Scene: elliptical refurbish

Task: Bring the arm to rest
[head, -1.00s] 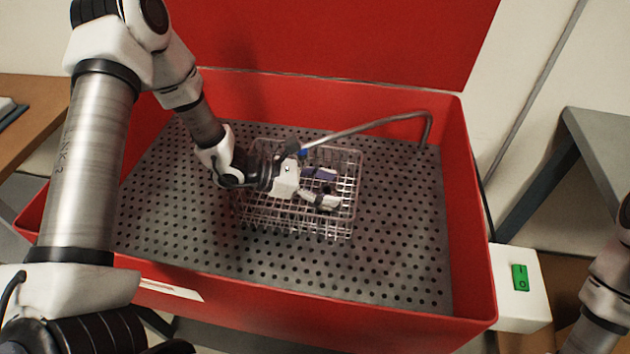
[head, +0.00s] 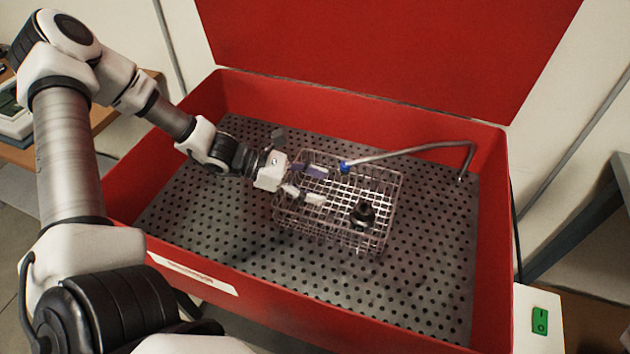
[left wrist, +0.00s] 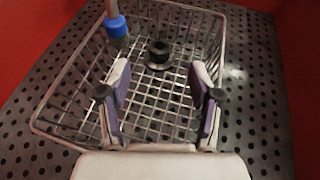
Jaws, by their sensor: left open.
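My left arm reaches from the left over the red washer's wall. My left gripper (head: 314,184) is open and empty over the left side of the wire basket (head: 398,186). In the left wrist view its two fingers (left wrist: 158,105) stand apart with the basket's grid between and beyond them. A small dark flanged part (head: 363,213) sits in the basket toward its right front side. In the left wrist view the dark part (left wrist: 158,54) stands beyond the fingertips, apart from them. My right gripper is not in view.
The red washer tub (head: 490,270) has a perforated grey floor (head: 430,290) and a raised red lid (head: 400,50). A bent metal pipe with a blue nozzle (head: 345,167) hangs over the basket's back. A green switch (head: 540,321) is at the right.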

